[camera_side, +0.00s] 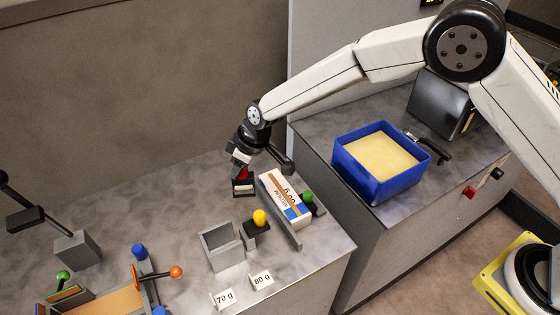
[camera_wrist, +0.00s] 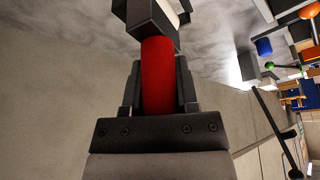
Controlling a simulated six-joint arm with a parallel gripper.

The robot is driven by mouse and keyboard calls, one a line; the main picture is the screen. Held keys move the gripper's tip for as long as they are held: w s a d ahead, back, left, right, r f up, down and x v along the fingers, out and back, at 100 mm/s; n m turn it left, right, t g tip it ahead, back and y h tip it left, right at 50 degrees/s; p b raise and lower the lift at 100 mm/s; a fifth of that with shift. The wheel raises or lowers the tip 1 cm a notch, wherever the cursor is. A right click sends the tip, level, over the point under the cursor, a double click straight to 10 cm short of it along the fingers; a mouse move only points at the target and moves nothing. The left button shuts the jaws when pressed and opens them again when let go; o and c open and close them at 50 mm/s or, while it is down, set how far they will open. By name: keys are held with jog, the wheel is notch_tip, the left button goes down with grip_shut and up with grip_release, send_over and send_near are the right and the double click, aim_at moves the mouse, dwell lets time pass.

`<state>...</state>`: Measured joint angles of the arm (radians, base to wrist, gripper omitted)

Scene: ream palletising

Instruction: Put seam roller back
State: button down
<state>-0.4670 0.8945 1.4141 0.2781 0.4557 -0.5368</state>
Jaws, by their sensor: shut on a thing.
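The seam roller (camera_wrist: 158,75) has a red handle with a dark block and a pale part at its end. My gripper (camera_side: 243,172) is shut on the red handle and holds it above the grey worktop, left of a white and brown ream box. The roller (camera_side: 243,187) hangs with its dark end downward in the side view. In the wrist view the handle lies between the fingers of my gripper (camera_wrist: 158,90). An open grey box (camera_side: 206,249) stands on the worktop in front of and below the roller; I cannot tell whether it is the roller's holder.
The ream box (camera_side: 285,197) lies close right of my gripper, by a rail. A yellow knob (camera_side: 259,217) and green knob (camera_side: 308,196) stand near it. Cards "70 g" (camera_side: 224,298) and "80 g" (camera_side: 261,280) lie in front. A blue bin (camera_side: 376,189) stands on the right counter. The worktop's left middle is clear.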

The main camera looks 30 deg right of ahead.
aim_at(240, 189)
jog(key=shift+a, duration=0.2)
jog(key=shift+f, duration=4.05)
jog(key=shift+f, duration=0.15)
jog(key=shift+c, duration=1.8)
grip_release()
jog(key=v, duration=1.2)
